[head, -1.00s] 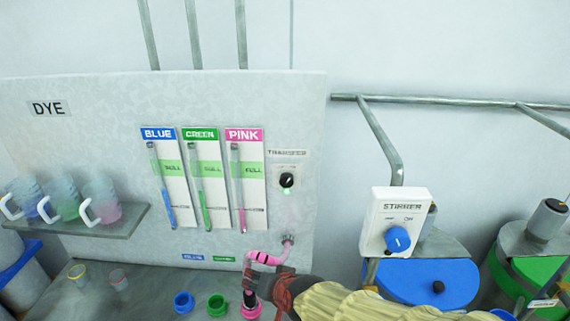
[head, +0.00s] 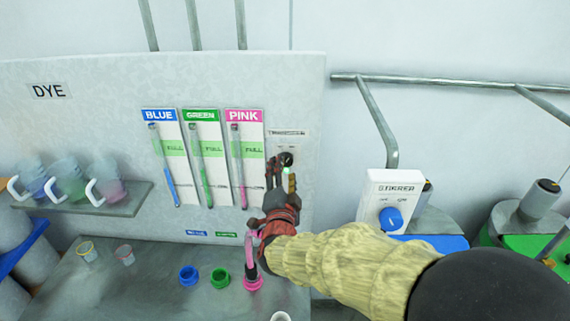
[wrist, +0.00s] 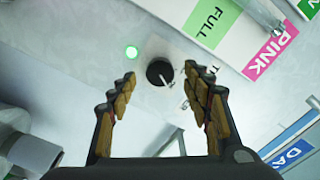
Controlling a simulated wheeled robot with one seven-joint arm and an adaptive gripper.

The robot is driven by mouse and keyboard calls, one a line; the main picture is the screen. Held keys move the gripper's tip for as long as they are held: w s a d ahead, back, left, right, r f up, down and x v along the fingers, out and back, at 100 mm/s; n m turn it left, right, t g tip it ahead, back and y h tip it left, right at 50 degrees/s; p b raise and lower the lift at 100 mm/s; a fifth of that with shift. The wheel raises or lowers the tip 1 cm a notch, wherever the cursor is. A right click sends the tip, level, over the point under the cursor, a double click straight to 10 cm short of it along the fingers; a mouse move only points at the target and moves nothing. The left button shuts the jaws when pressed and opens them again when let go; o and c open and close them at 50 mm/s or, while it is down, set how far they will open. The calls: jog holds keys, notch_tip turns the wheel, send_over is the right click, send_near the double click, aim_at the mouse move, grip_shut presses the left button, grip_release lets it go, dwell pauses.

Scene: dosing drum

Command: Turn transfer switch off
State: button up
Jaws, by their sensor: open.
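The transfer switch is a black round knob (wrist: 160,72) with a pale pointer line, on the grey panel beside the pink gauge. In the head view the knob (head: 286,159) shows just above my gripper. I cannot tell whether the fingers touch the knob.
The pink gauge (head: 244,160) stands just left of the switch, with green and blue gauges beyond. A pink hose (head: 250,250) runs below my gripper to the counter. The stirrer box (head: 390,200) with its blue knob is to the right. Mugs stand on a left shelf.

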aim_at(286, 163)
jog(key=w, duration=0.3)
jog(key=shift+w, duration=0.25)
jog(key=shift+c, duration=0.5)
jog(key=c, duration=1.1)
jog(key=shift+o, duration=0.2)
jog(key=n, duration=0.5)
jog(key=shift+d+b, duration=0.1)
jog(key=shift+b, duration=0.2)
jog(key=n+p, duration=0.1)
jog(key=n, duration=0.5)
jog(key=shift+n, duration=0.4)
